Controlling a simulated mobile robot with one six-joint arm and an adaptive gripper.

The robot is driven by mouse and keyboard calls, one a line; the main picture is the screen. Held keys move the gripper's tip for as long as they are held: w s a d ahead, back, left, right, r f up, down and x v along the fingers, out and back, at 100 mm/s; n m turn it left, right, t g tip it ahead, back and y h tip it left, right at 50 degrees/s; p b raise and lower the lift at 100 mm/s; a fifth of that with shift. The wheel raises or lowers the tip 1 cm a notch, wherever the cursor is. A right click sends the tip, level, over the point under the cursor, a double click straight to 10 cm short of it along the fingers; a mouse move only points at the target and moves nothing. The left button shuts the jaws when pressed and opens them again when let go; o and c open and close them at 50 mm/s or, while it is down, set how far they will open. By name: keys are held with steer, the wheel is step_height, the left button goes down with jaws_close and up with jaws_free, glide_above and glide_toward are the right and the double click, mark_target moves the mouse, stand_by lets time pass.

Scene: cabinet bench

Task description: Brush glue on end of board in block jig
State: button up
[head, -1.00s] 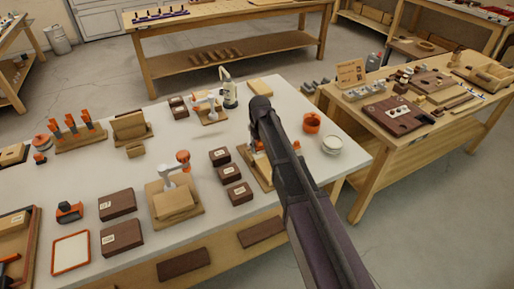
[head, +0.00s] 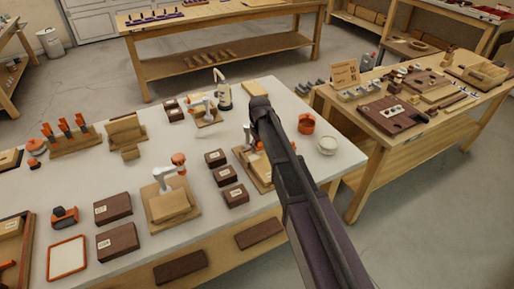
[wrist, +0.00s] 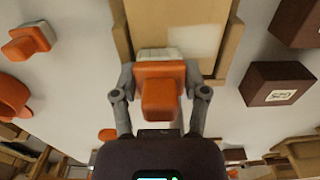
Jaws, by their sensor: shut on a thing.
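My gripper (wrist: 160,90) is shut on an orange brush (wrist: 160,100), with a finger on each side of it. The brush's pale bristle end (wrist: 158,55) points at the wooden board (wrist: 165,20) in the wrist view and overlaps its near end; I cannot tell whether they touch. A pale patch shows on the wood to the right of the bristles. In the head view the block jig (head: 250,170) is partly hidden behind my arm, and my gripper and the brush are mostly hidden too.
Dark labelled blocks (head: 226,175) stand left of the jig. A clamp fixture (head: 172,200) stands farther left.

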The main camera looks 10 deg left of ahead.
mark_target(254, 157)
steer(key=shift+s+d, duration=0.15)
stand_by(0.4)
steer(key=shift+s+d, duration=0.4)
steer(key=shift+s, duration=0.15)
stand_by(0.3)
steer(key=shift+s+a, duration=0.45)
steer(key=shift+a, duration=0.25)
steer(key=shift+a, duration=0.15)
steer(key=shift+s+a, duration=0.5)
steer(key=shift+a, duration=0.05)
steer(key=shift+d, duration=0.1)
stand_by(0.4)
